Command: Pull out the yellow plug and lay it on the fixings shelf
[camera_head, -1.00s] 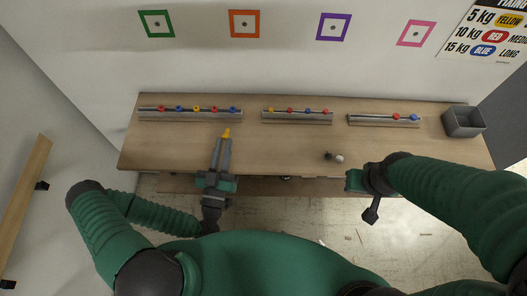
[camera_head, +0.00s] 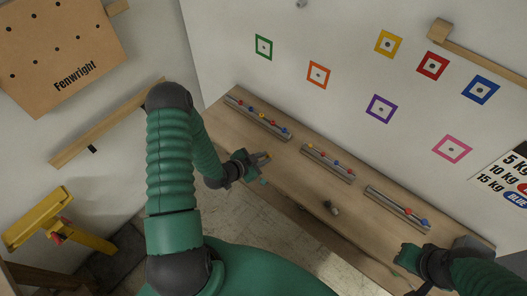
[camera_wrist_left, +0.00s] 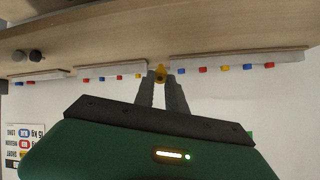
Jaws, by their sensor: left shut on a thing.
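My left gripper (camera_head: 262,158) is shut on a yellow plug (camera_head: 267,155), held over the wooden shelf (camera_head: 297,183) near its left end. In the left wrist view the yellow plug (camera_wrist_left: 160,72) sits between the fingertips, in front of the gap between two racks. I cannot tell whether the plug touches the shelf. My right gripper (camera_head: 408,257) is at the shelf's right end; its fingers are too unclear to tell open from shut.
Three grey racks (camera_head: 257,119) (camera_head: 326,163) (camera_head: 398,208) with coloured plugs line the shelf's back. Small dark and pale knobs (camera_head: 331,207) lie mid-shelf. A grey bin (camera_head: 472,244) stands at the right end. Coloured square frames (camera_head: 381,108) mark the wall. Shelf front is mostly bare.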

